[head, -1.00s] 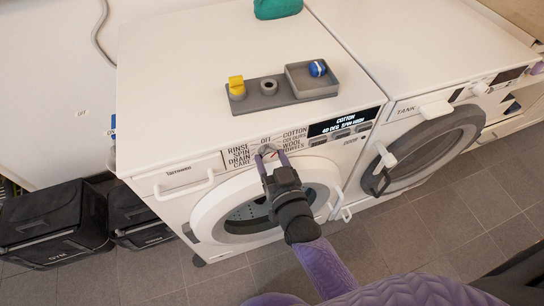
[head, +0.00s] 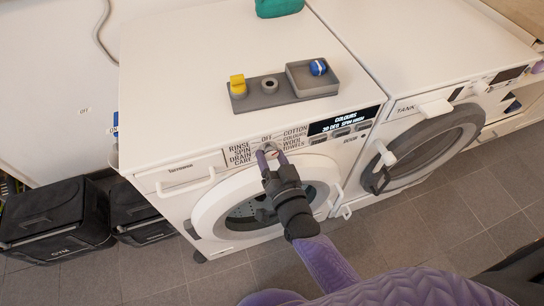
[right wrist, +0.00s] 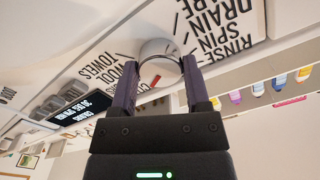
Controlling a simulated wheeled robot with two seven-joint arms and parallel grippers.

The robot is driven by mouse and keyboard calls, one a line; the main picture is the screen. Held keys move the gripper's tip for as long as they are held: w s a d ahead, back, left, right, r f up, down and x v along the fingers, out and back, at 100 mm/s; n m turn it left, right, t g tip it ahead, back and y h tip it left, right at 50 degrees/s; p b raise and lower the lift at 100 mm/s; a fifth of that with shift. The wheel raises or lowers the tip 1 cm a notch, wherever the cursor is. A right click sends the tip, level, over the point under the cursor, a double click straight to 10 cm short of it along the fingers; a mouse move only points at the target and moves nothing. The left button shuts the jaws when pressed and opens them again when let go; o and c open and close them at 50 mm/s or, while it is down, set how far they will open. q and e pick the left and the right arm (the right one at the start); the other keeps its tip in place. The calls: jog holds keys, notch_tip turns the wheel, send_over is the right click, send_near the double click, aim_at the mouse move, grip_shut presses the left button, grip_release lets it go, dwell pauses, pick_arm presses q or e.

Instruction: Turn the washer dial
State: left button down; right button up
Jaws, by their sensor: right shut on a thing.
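The washer (head: 190,120) is the white machine on the left, with a round front door. Its dial (right wrist: 158,60) is a round silver knob with a red mark, ringed by words such as COTTON, COLOURS, WOOL, TOWELS, RINSE, SPIN and DRAIN. The display (head: 344,120) reads COLOURS, 30 DEG SPIN, with the rest too small to be sure. My right gripper (head: 270,156) has its two purple fingers on either side of the dial, shut on it; the right wrist view shows this closely (right wrist: 158,82). My left gripper is not in view.
A grey tray (head: 262,102) on the washer top holds a yellow-topped piece (head: 237,86) and a blue ball-like item (head: 318,68). A second machine (head: 430,140) stands to the right. Black bags (head: 55,220) sit on the floor at left.

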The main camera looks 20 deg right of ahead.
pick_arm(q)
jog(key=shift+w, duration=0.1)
pick_arm(e)
jog(key=o, duration=1.3)
pick_arm(q)
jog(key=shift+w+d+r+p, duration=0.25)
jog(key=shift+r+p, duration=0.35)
jog(key=shift+p, duration=0.05)
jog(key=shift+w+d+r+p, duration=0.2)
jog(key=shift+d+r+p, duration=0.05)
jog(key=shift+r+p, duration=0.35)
pick_arm(e)
jog(key=s, duration=1)
jog(key=shift+d, duration=0.15)
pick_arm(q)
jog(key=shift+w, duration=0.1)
